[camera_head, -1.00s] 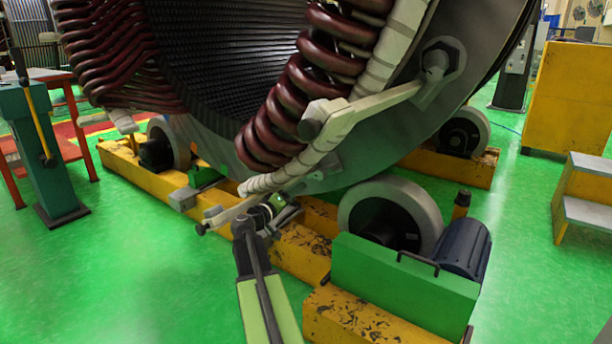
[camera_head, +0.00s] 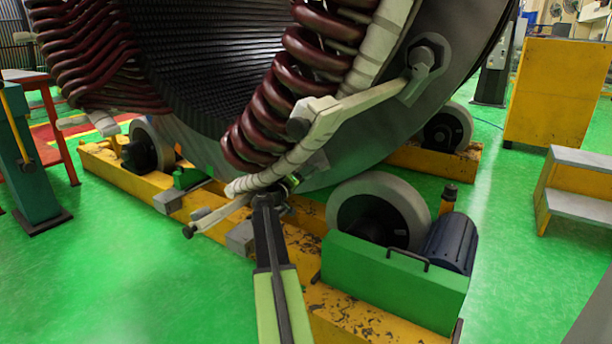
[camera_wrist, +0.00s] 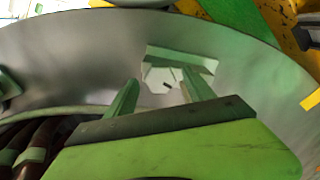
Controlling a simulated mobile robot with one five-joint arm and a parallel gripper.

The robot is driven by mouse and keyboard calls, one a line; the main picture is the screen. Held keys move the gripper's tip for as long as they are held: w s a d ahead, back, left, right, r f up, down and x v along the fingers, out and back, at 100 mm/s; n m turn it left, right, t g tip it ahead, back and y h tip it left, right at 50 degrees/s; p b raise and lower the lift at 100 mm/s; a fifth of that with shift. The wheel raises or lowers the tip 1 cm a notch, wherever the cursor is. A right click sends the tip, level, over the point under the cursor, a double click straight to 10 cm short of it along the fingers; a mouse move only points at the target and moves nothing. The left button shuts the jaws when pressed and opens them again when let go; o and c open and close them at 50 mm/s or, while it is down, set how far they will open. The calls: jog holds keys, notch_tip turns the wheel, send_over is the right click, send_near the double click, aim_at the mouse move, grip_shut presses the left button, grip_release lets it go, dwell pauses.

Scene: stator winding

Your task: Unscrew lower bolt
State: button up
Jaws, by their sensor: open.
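The stator ring (camera_head: 385,135) fills the middle of the head view, with dark red coils (camera_head: 262,120) on its face. A pale lower bracket (camera_head: 222,212) reaches from the ring's lower edge to the left. My gripper (camera_head: 285,186) is at the bracket's ring end, and hides the lower bolt there in the head view. In the wrist view, the pale bolt head (camera_wrist: 157,76) shows in front of the grey ring face. My gripper's two green fingers (camera_wrist: 160,82) are open, apart on either side of it. Whether they touch it I cannot tell.
An upper bolt (camera_head: 425,55) and a pale bracket (camera_head: 355,103) are higher on the ring. A roller (camera_head: 375,210) and a green motor housing (camera_head: 395,280) stand right of my arm on a yellow base (camera_head: 130,178).

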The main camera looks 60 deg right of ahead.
jog(key=shift+d, duration=1.1)
grip_shut()
jog(key=shift+n, duration=0.3)
